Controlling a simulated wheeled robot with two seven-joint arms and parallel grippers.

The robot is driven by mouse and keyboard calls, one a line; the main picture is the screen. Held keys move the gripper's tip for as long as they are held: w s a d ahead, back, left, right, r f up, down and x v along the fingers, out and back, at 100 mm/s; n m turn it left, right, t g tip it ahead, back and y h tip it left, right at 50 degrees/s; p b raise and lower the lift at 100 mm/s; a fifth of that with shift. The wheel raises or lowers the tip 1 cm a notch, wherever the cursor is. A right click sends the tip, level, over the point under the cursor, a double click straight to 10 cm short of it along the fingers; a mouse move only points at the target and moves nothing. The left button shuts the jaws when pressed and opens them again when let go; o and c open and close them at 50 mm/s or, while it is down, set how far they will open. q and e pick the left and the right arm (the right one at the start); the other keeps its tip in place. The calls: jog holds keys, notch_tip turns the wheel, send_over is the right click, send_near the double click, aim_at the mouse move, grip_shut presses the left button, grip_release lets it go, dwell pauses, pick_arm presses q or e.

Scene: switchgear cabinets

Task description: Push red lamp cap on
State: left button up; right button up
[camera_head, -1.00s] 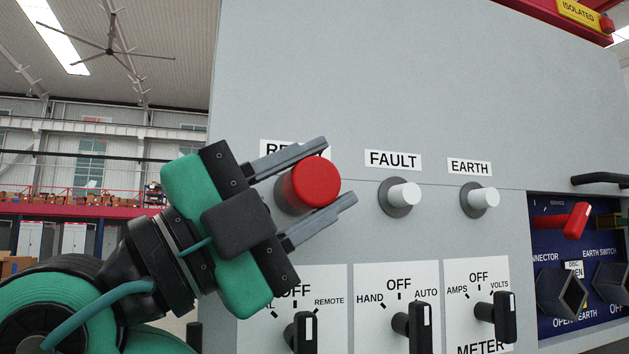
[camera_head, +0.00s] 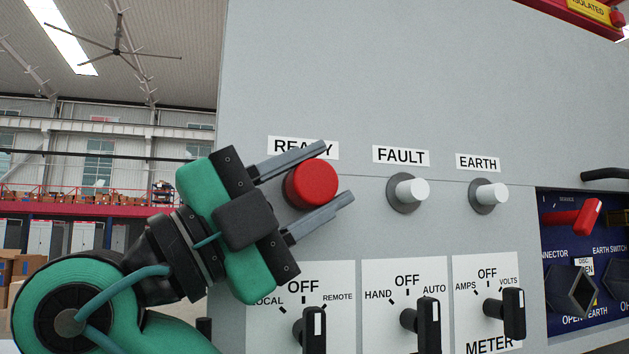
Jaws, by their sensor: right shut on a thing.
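The red lamp cap (camera_head: 312,184) is round and sits at the panel's left lamp position, under the READY label (camera_head: 303,148). My right gripper (camera_head: 337,172) is shut on the cap, one grey finger above it and one below. The fingertips reach past the cap's front face. The lamp base behind the cap is hidden, so I cannot tell whether the cap is fully seated. My left gripper is not in view.
White FAULT (camera_head: 412,190) and EARTH (camera_head: 490,194) lamps stick out to the right. Black rotary switches (camera_head: 424,324) stand below on white plates. A blue panel (camera_head: 562,245) with a red handle (camera_head: 577,218) is at the right. The grey cabinet face above is clear.

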jog(key=shift+w+a, duration=0.1)
jog(key=shift+w, duration=0.15)
dwell(0.3)
jog(key=o, duration=1)
jog(key=shift+s, duration=0.1)
